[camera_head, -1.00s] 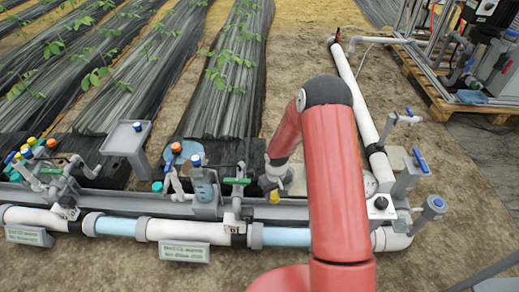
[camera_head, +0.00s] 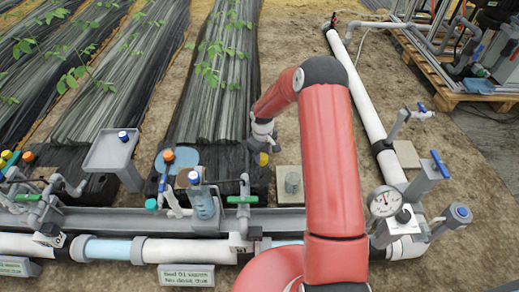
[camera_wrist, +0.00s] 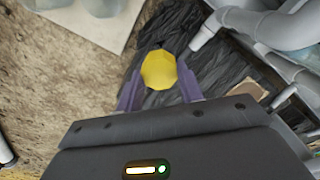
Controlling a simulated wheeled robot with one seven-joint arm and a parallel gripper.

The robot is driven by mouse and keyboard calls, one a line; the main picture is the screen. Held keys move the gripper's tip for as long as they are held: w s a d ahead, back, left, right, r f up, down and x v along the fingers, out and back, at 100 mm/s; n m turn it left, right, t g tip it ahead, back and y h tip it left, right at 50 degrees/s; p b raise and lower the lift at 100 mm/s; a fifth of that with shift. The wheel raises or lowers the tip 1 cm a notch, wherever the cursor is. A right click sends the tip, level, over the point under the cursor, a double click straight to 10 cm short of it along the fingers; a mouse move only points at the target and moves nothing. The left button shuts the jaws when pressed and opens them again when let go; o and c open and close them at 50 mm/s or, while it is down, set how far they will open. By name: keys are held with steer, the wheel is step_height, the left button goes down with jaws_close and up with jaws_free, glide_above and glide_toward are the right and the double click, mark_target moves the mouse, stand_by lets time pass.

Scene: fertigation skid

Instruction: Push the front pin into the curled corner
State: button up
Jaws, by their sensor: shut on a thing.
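My gripper (camera_wrist: 160,90) has its two purple fingers on either side of a yellow, many-sided pin head (camera_wrist: 158,70) and is shut on it. In the head view my gripper (camera_head: 263,146) hangs beyond the grey rail, with the yellow head (camera_head: 263,159) below it. The pin's shaft is hidden under the head. Wrinkled black film (camera_wrist: 218,68) lies below and right of the pin in the wrist view, with bare soil to the left. The film also shows in the head view (camera_head: 212,125). I cannot make out clearly which part is the curled corner.
A pale square slab (camera_head: 289,205) with a grey cylinder (camera_head: 292,182) stands right of my gripper. The grey rail (camera_head: 100,222), green-handled valve (camera_head: 242,200) and white pipe (camera_head: 180,250) run in front. A gauge (camera_head: 384,201) stands at right.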

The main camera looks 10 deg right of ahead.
steer(key=shift+s+f+b, duration=0.1)
steer(key=shift+f+b, duration=3.05)
steer(key=shift+f, duration=1.95)
steer(key=shift+f, duration=0.15)
steer(key=shift+f+b, duration=0.4)
steer(key=shift+b, duration=0.15)
steer(key=o, duration=1)
steer(key=shift+r, duration=0.1)
steer(key=shift+r+p, duration=2.5)
steer(key=shift+r, duration=1.45)
